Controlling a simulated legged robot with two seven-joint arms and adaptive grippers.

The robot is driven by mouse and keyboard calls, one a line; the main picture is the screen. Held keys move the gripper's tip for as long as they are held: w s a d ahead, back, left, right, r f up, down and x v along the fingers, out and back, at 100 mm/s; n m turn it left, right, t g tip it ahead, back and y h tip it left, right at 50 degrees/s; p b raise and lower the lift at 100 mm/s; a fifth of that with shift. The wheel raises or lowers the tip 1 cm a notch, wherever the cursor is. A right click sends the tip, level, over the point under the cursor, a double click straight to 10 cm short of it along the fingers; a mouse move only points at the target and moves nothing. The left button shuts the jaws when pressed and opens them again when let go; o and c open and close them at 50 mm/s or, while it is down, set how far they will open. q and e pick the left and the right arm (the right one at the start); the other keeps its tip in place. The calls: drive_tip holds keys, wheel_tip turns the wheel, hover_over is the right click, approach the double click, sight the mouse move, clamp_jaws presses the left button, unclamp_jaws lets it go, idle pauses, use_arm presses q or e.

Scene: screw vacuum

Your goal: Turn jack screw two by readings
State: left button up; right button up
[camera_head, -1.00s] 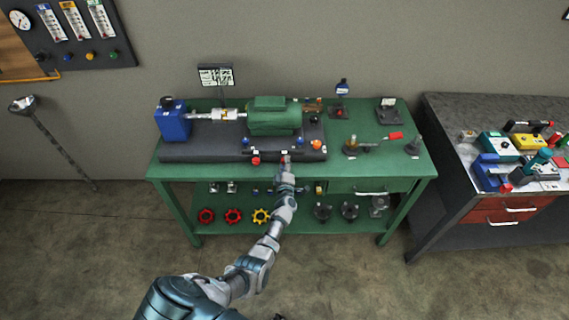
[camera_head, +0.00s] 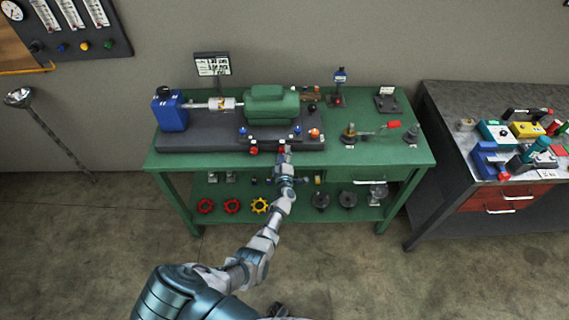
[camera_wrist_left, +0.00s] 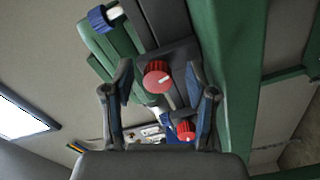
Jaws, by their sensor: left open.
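My left gripper (camera_head: 284,151) is at the front edge of the dark base plate (camera_head: 190,143) on the green bench. In the left wrist view its two fingers (camera_wrist_left: 158,82) are open on either side of a red knob (camera_wrist_left: 157,77) with a white pointer mark; I cannot tell whether they touch it. In the head view that red knob (camera_head: 282,147) is partly hidden by the gripper. A second red knob (camera_head: 253,148) stands to its left; a red knob also shows lower in the wrist view (camera_wrist_left: 185,130). A small display (camera_head: 213,66) stands behind; its readings are too small to read.
A green motor (camera_head: 271,105) and a blue unit (camera_head: 170,111) sit on the plate. Blue knobs (camera_head: 297,129) and an orange knob (camera_head: 314,134) are near the gripper. A tool with a red handle (camera_head: 392,124) lies to the right.

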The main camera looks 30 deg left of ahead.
use_arm(q)
drive_tip(key=v, duration=1.1)
drive_tip(key=shift+d, duration=0.3)
drive_tip(key=shift+s+f, duration=0.15)
